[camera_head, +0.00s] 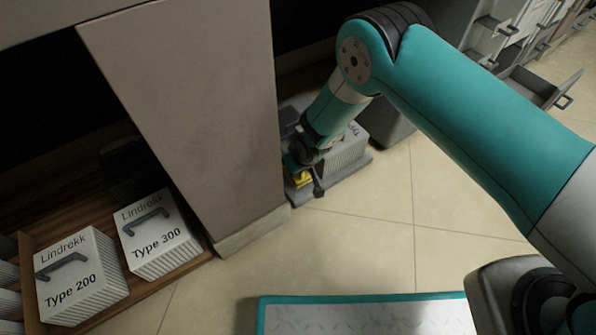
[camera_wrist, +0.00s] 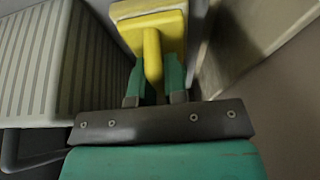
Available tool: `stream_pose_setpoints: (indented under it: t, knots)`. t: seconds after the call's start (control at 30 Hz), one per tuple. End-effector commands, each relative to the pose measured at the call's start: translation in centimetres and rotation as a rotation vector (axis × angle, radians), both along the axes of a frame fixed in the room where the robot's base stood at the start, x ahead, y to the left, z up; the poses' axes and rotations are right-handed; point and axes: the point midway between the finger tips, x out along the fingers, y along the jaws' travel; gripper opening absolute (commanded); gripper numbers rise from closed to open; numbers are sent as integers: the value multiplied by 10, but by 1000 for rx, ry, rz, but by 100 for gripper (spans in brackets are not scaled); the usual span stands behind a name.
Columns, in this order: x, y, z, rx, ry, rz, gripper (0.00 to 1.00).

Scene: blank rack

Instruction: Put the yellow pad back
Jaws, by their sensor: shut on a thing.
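The yellow pad (camera_wrist: 150,28) shows in the wrist view with its upright yellow handle between the two green fingers of my gripper (camera_wrist: 158,88). My gripper is shut on this handle. In the head view a small part of the yellow pad (camera_head: 300,180) shows low beside the beige pillar, and my gripper hides the rest. The pad is over or on a grey tray (camera_head: 335,184) near the floor. I cannot tell whether the pad touches the tray.
A grey ribbed box (camera_head: 347,156) stands on the tray right beside my gripper; its ribbed side (camera_wrist: 60,60) is close on the left in the wrist view. The beige pillar (camera_head: 190,110) is left of my gripper. Boxes Type 200 (camera_head: 80,275) and Type 300 (camera_head: 155,235) sit left.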

Motion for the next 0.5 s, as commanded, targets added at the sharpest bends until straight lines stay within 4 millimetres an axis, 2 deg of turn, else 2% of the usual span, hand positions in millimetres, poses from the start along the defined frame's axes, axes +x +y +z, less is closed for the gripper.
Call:
stream_pose_setpoints:
  t: [0.03,0.07,0.43,0.47,0.5]
  knots:
    - [0,0,-13,0,0,0,0]
    - [0,0,-15,1,-1,0,0]
    - [0,0,-18,1,-1,0,0]
    - [0,0,-17,1,-1,0,18]
    - [0,0,-16,1,-1,0,27]
